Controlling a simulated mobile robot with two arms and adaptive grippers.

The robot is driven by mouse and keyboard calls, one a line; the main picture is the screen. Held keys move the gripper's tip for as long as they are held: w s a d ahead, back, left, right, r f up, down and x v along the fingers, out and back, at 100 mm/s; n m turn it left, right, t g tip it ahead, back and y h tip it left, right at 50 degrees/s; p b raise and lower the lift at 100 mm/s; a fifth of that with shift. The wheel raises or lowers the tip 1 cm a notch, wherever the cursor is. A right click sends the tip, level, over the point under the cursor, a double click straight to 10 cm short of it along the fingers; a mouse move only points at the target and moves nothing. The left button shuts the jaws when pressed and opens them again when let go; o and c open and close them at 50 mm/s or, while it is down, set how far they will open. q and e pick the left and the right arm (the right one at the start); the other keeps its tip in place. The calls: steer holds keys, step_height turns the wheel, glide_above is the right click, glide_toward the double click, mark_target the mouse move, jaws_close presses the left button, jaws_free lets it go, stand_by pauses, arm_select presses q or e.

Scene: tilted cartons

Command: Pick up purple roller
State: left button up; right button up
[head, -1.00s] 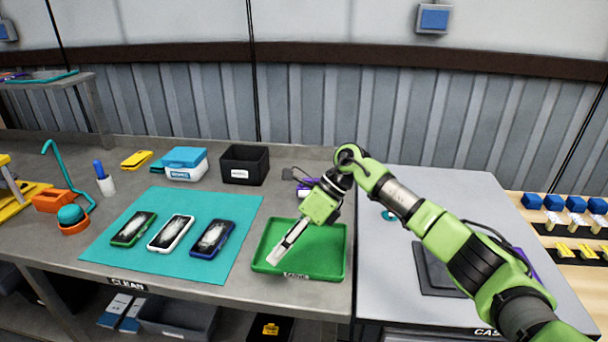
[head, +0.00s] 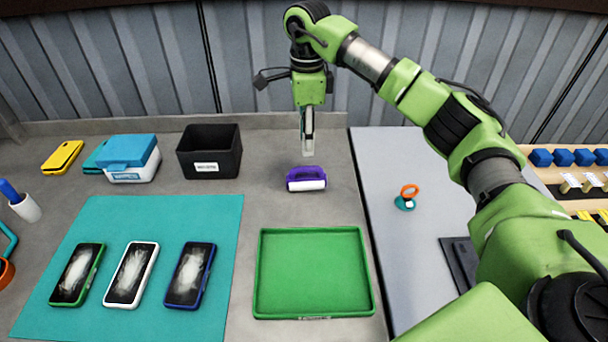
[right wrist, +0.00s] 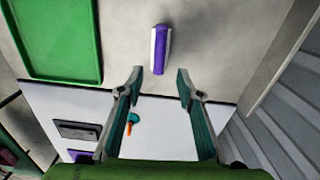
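The purple roller (head: 306,178) lies on the grey bench behind the green tray, with a purple handle and a white roll along its front. In the right wrist view the purple roller (right wrist: 160,48) shows just beyond the fingertips, lined up between them. My right gripper (head: 308,150) points down above and slightly behind the roller in the head view. In the right wrist view my right gripper (right wrist: 158,76) is open, with nothing between its fingers. My left gripper is not in view.
The green tray (head: 313,312) is empty in front of the roller. A black bin (head: 209,152) stands to its left. Three phones lie on a teal mat (head: 215,215). A small orange and teal item (head: 406,197) sits on the light surface at right. The wall is close behind.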

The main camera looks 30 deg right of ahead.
mark_target(304, 167)
step_height(304, 167, down, 4)
steer(key=shift+p, duration=0.3)
steer(key=shift+w+a+f, duration=0.1)
steer(key=shift+f, duration=0.4)
steer(key=f+p, duration=0.1)
steer(key=f, duration=0.1)
steer(key=f+p, duration=0.1)
steer(key=f, duration=0.1)
steer(key=shift+a+f, duration=0.2)
steer(key=shift+f, duration=0.1)
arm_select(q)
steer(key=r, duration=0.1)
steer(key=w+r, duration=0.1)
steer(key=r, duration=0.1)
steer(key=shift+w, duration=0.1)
arm_select(e)
jaws_close()
